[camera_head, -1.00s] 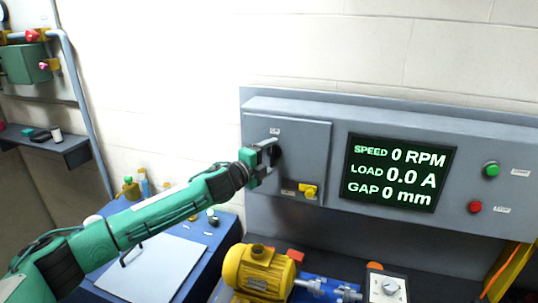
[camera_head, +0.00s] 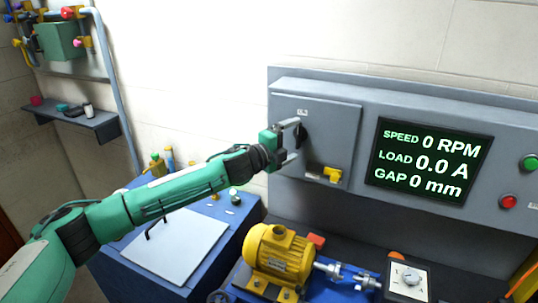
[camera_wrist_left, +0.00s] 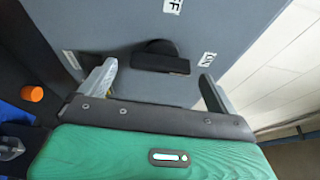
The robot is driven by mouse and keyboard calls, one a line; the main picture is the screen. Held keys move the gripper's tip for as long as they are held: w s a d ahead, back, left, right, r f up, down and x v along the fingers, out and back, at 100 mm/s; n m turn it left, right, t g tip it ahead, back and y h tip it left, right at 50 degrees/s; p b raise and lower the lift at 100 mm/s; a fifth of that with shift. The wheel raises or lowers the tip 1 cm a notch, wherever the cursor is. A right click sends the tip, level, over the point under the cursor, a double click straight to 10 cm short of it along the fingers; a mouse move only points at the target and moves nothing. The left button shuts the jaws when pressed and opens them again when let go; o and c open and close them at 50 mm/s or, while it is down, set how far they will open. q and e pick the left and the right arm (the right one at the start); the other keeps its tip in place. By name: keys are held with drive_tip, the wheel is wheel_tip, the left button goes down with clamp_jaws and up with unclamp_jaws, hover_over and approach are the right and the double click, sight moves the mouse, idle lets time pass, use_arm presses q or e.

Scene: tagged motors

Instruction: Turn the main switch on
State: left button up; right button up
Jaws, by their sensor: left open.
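The main switch is a black rotary handle (camera_head: 301,135) on the grey cabinet door (camera_head: 335,125). In the left wrist view the handle (camera_wrist_left: 160,58) lies ahead of my left gripper (camera_wrist_left: 157,84), between its two spread fingers with clear room on both sides. A label partly cut off at the top reads "FF". In the head view my left gripper (camera_head: 291,142) is open at the switch, and its fingers partly hide the handle. Whether a finger touches the door I cannot tell. My right gripper is not in view.
A yellow latch-like part (camera_head: 333,174) sits below the switch. A display (camera_head: 428,162) reads 0 RPM, 0.0 A and 0 mm. Green (camera_head: 529,163) and red (camera_head: 508,202) buttons are at the right. A yellow motor (camera_head: 280,254) stands below the cabinet.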

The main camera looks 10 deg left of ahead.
use_arm(q)
drive_tip(key=b+v, duration=0.4)
drive_tip(key=v, duration=0.7)
drive_tip(key=shift+s, duration=0.25)
drive_tip(key=shift+a, duration=0.1)
